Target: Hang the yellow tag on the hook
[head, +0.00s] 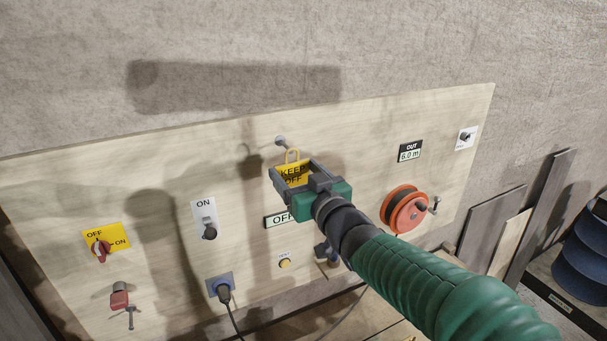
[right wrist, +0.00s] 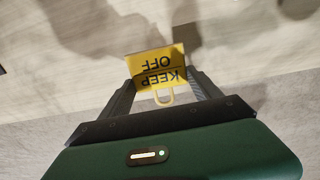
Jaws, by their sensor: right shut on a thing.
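The yellow tag (head: 293,173) reads "KEEP OFF" and has a yellow loop at its top. My right gripper (head: 290,174) is shut on it, with a finger at each side edge. The hook (head: 281,141) is a grey peg on the board, just above and slightly left of the loop in the head view. I cannot tell whether the loop touches it or goes around it. In the right wrist view the tag (right wrist: 160,68) sits between the fingers, upside down in the picture, with its loop toward the palm. The hook is not clear there. My left gripper is not in view.
The plywood board (head: 360,150) carries a yellow rotary switch (head: 102,247), an ON switch (head: 206,220), a socket with a plug (head: 221,287), an orange reel (head: 405,209) and an "OUT 6.0 m" display (head: 409,151). Planks and a blue drum (head: 585,250) stand at the right.

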